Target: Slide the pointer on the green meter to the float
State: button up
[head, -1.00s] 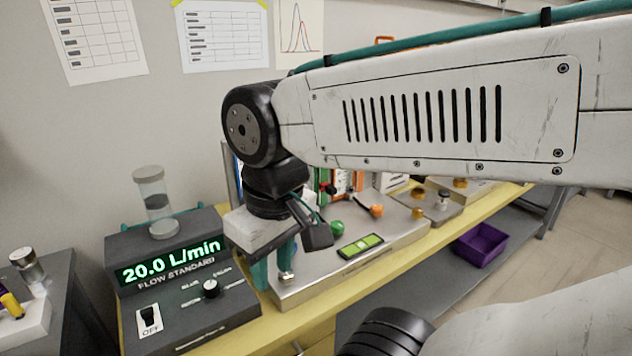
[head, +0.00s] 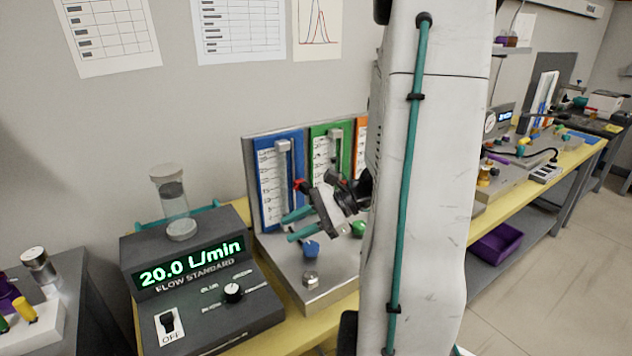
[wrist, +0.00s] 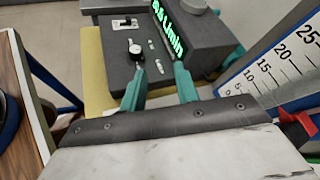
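The green meter (head: 317,131) stands on the back panel between the blue meter and an orange one in the head view. Its white scale and clear tube (head: 335,150) show at the top. My gripper and wrist hide its lower part, and I cannot make out its pointer or float. My gripper (head: 289,226) is in front of the blue meter (head: 267,220), with its teal fingers pointing left. It is open, and the wrist view shows nothing between the fingers (wrist: 160,87).
The blue meter's red pointer (head: 299,184) is close to my gripper. A blue knob (head: 311,249) and a green knob (head: 358,229) stand on the metal base. The flow standard (head: 190,275) reads 20.0 L/min at left. My arm hides much of the right side.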

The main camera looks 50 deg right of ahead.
jog(key=d+f+m+t+h, duration=0.1)
jog(key=d+m+t+h, duration=0.2)
jog(key=d+m+h, duration=0.2)
jog(key=s+d+f+m+t+h, duration=0.1)
jog(key=d+m+h, duration=0.4)
jog(key=d, duration=0.7)
jog(key=s+d+f+m+t+h, duration=0.1)
jog(key=d+f+m+t+h, duration=0.1)
jog(key=d+m+t+h, duration=0.2)
jog(key=shift+d+f+m+t+h, duration=0.2)
jog(key=shift+d+m, duration=0.7)
jog(key=shift+d, duration=0.35)
jog(key=shift+d+f+m+t+h, duration=0.1)
jog(key=shift+d+m+h, duration=0.1)
jog(key=shift+d+m, duration=0.85)
jog(key=shift+d+r, duration=0.15)
jog(key=shift+d, duration=0.35)
jog(key=shift+h, duration=0.3)
jog(key=x, duration=0.7)
jog(key=shift+w+d, duration=0.1)
jog(key=shift+w, duration=0.2)
